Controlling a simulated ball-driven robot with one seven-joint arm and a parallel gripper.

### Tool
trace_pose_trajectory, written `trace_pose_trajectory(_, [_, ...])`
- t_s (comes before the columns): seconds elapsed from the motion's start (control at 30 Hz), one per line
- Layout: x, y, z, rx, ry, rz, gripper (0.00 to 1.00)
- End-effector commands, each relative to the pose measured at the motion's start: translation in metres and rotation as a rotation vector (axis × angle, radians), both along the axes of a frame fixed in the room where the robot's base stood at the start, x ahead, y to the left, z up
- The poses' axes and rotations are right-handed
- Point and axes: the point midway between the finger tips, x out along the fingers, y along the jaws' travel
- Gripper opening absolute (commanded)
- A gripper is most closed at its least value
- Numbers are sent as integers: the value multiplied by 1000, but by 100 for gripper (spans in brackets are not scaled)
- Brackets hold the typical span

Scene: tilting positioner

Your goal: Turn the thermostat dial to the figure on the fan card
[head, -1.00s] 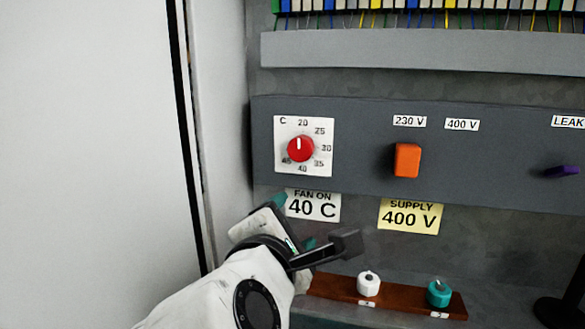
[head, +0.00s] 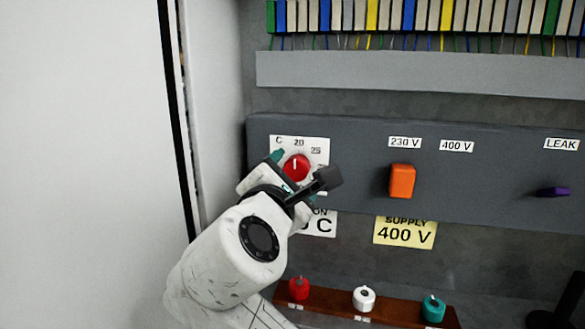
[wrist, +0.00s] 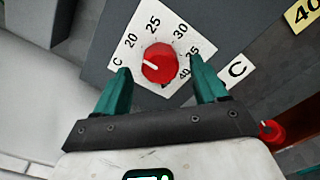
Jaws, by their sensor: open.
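The thermostat dial (head: 297,167) is a red round knob with a white pointer line on a white scale plate (head: 318,150). In the head view its pointer is near 20. The fan card (head: 322,224) below is partly hidden by my gripper; "ON" and "0 C" show.
To the right are an orange supply switch (head: 402,181), a yellow card reading SUPPLY 400 V (head: 405,232) and a purple LEAK lever (head: 554,192). Below, a brown rail (head: 390,308) carries red (head: 298,288), white (head: 364,298) and teal (head: 433,308) knobs. A white panel (head: 80,160) stands at left.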

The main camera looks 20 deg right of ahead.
Motion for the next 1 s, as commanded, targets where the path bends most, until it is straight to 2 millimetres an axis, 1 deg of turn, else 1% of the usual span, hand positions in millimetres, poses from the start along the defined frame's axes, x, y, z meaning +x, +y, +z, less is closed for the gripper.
trace_pose_trajectory(0.13, [6, -5, 0, 2, 1, -1, 72])
trace_pose_trajectory(0.4, [7, -5, 0, 2, 1, 0, 72])
trace_pose_trajectory(0.9, [7, -5, -1, 2, 1, -1, 24])
trace_pose_trajectory(1.0, [7, -5, -1, 2, 1, -1, 16])
